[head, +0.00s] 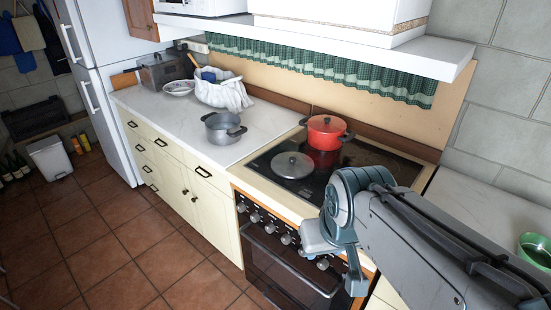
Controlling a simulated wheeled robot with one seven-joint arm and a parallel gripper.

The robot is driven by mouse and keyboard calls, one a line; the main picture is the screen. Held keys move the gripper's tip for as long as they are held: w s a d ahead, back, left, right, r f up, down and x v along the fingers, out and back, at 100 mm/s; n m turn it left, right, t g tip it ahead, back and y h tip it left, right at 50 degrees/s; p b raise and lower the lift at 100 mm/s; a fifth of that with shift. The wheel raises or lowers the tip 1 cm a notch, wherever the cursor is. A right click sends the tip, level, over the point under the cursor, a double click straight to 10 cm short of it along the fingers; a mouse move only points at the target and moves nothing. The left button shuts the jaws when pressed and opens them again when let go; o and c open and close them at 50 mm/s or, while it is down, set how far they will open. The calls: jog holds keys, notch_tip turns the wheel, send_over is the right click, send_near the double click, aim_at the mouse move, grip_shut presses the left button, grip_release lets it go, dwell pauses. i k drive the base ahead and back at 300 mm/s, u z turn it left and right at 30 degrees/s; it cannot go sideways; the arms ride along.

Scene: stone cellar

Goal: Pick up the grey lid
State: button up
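The grey lid (292,166) lies on the dark glass top of the stove, at its front left, with a small dark knob in its middle. It looks flat and uncovered. My gripper (354,284) hangs in front of the stove, to the right of the lid, nearer to me and apart from it. My wrist and arm hide part of the stove's right side. Only part of the gripper's fingers shows, so I cannot tell whether it is open or shut.
A red pot (324,138) with a red lid stands behind the grey lid. A grey pot (222,131) without a lid stands on the left counter (182,113), near a white cloth-lined basket (222,90). A green bowl (535,251) sits at the right. A shelf (330,37) overhangs the stove.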

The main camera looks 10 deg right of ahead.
aim_at(292, 165)
jog(key=u, duration=1.55)
jog(key=i, duration=1.9)
jog(key=z, duration=3.85)
jog(key=i, duration=0.5)
jog(key=u, duration=0.15)
